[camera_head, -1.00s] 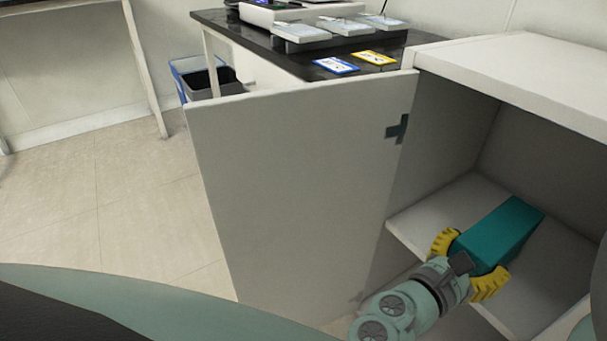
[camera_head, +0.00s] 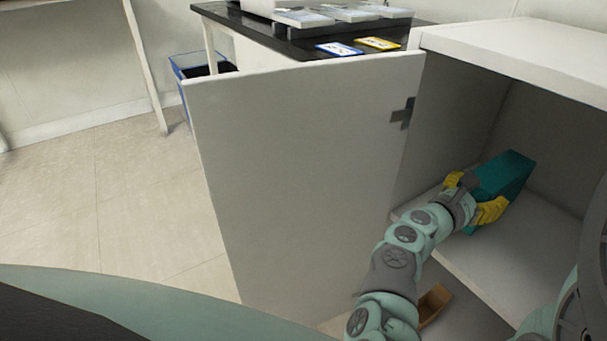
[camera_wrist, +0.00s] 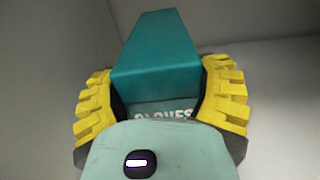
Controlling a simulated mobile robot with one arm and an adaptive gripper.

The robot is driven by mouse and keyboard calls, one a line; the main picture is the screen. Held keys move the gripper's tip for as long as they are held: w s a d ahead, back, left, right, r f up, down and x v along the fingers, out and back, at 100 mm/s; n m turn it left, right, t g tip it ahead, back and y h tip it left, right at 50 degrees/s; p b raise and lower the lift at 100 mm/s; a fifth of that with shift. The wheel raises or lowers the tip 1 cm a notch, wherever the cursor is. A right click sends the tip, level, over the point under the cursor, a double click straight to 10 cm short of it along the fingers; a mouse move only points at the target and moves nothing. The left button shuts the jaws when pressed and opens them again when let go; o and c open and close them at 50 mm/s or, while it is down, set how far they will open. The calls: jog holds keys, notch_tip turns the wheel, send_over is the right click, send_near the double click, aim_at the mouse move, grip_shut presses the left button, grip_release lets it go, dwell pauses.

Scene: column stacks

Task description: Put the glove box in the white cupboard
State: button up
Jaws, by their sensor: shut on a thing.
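The glove box (camera_head: 505,178) is a teal carton inside the white cupboard (camera_head: 520,48), over its upper shelf (camera_head: 530,255). My gripper (camera_head: 476,197) has its yellow padded fingers shut on the near end of the box. The wrist view shows the box (camera_wrist: 160,60) between the two fingers (camera_wrist: 160,105), with part of the word "GLOVES" visible. I cannot tell whether the underside of the box touches the shelf. The cupboard door (camera_head: 300,180) stands wide open to the left of my arm.
A brown object (camera_head: 434,302) lies in the lower compartment beside my arm. A black-topped bench (camera_head: 270,40) with a blue card (camera_head: 339,49) and a yellow card (camera_head: 378,43) stands behind the door. A blue bin (camera_head: 190,68) is on the floor. The shelf's front part is bare.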

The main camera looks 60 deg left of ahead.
jog(key=shift+w+a+f, duration=0.1)
jog(key=shift+w, duration=0.25)
notch_tip(320, 180, down, 4)
jog(key=shift+s+r+b, duration=0.15)
jog(key=shift+r+b, duration=0.1)
jog(key=shift+b, duration=0.65)
jog(key=shift+r, duration=0.1)
jog(key=shift+a, duration=0.1)
jog(key=o, duration=1.3)
jog(key=s+p, duration=0.1)
jog(key=s, duration=1.1)
jog(key=shift+a+p, duration=0.15)
jog(key=shift+p, duration=0.25)
